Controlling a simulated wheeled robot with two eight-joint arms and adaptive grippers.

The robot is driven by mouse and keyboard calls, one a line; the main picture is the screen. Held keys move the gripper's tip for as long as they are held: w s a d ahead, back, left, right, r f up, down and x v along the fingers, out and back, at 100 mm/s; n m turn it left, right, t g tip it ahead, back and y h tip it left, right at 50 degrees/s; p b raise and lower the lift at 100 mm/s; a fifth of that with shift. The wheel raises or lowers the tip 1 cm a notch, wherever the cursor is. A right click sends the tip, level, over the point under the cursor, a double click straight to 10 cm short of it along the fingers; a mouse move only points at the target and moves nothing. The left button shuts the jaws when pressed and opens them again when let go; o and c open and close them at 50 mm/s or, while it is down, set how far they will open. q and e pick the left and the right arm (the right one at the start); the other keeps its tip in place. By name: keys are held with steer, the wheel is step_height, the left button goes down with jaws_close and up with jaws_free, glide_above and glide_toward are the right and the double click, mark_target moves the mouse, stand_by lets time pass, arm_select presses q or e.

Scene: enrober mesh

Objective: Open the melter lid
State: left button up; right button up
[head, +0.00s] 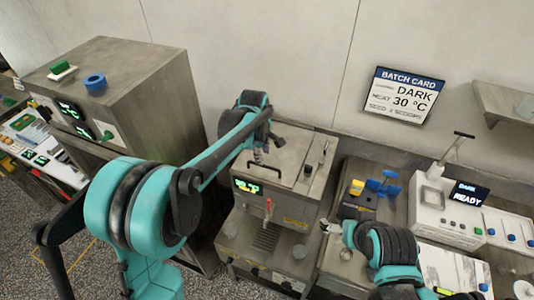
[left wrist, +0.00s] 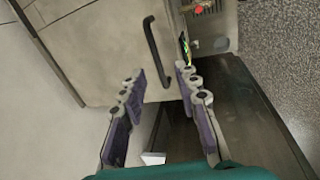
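The melter (head: 285,205) is a steel box in the middle of the head view, with a lit green display on its front. Its lid (head: 287,152) lies flat on top and carries a black bar handle (head: 265,166). My left gripper (head: 258,156) is over the left part of the lid, just behind the handle. In the left wrist view my left gripper (left wrist: 160,72) is open and empty. The handle (left wrist: 155,50) shows ahead of the fingers on the pale lid (left wrist: 100,45), apart from them. My right gripper (head: 332,228) is right of the melter; its finger opening is unclear.
A tall steel cabinet (head: 150,85) with a blue ring on top stands left of the melter. On the right are a blue-handled item (head: 383,184), a white device (head: 445,205) and a wall shelf (head: 505,105). A batch card (head: 402,95) hangs on the wall.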

arm_select(q)
steer(key=shift+n, duration=0.4)
steer(key=x, duration=0.8)
steer(key=shift+w+d+f, duration=0.25)
steer(key=shift+w+d, duration=0.05)
steer(key=shift+w, duration=0.15)
jaws_close()
